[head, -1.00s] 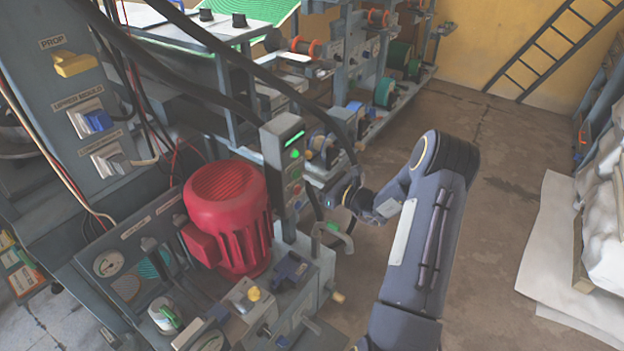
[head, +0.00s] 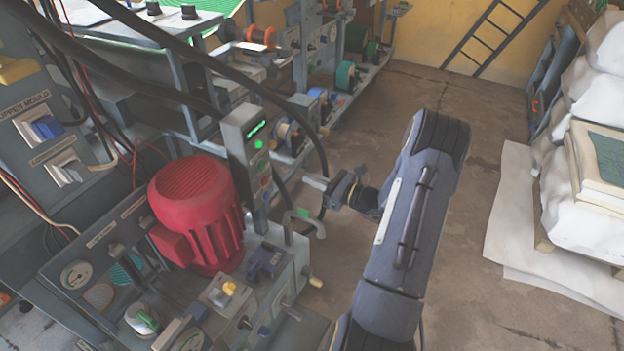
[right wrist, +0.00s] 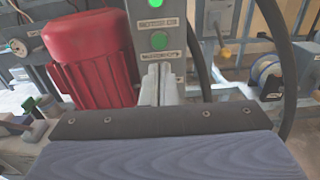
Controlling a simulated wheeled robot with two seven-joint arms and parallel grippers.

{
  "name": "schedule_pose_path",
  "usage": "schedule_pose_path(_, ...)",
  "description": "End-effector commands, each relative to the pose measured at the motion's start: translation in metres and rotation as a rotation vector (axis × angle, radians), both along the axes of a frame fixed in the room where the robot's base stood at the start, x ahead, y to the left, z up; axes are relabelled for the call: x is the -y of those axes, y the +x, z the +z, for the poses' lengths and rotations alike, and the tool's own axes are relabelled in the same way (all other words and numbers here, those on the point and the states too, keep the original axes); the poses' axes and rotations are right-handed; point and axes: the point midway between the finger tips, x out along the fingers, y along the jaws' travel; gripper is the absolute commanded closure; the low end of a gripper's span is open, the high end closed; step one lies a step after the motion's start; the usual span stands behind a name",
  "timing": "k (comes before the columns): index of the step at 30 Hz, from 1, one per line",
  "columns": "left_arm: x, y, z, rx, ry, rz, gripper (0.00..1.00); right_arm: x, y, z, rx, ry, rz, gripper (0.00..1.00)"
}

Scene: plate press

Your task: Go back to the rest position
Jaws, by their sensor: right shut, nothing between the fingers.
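My right gripper (head: 318,183) is shut and empty in the head view. It points left, toward the grey control post (head: 246,150) with a lit green button, and looks apart from it. In the right wrist view the shut fingers (right wrist: 156,84) stand in front of the same post (right wrist: 156,30), below its labelled buttons. My right arm reaches up from the bottom of the head view. My left gripper is not in view.
A red motor (head: 197,215) stands left of the post on the machine bench. A curved grey handle (head: 304,221) sticks out below my gripper. Black hoses hang near it. Clear floor (head: 455,215) lies right of my arm, then a pallet with white sacks (head: 575,205).

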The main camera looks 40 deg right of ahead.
Motion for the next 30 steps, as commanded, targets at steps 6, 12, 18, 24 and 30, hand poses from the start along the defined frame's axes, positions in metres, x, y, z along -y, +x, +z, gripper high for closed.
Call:
schedule_pose_path(6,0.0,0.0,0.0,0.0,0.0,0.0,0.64,0.0,0.0,0.0,0.0,0.0,0.0,1.0)
schedule_pose_path(12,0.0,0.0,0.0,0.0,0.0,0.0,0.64,0.0,0.0,0.0,0.0,0.0,0.0,1.0)
schedule_pose_path(18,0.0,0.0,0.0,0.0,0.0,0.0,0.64,-0.007,0.002,0.005,0.0,-0.015,0.023,1.0)
schedule_pose_path(24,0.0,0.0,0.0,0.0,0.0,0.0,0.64,-0.085,0.008,0.06,0.015,-0.224,0.289,1.0)
schedule_pose_path(30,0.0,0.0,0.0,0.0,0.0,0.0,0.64,-0.215,-0.043,0.123,0.086,-0.699,0.747,1.0)
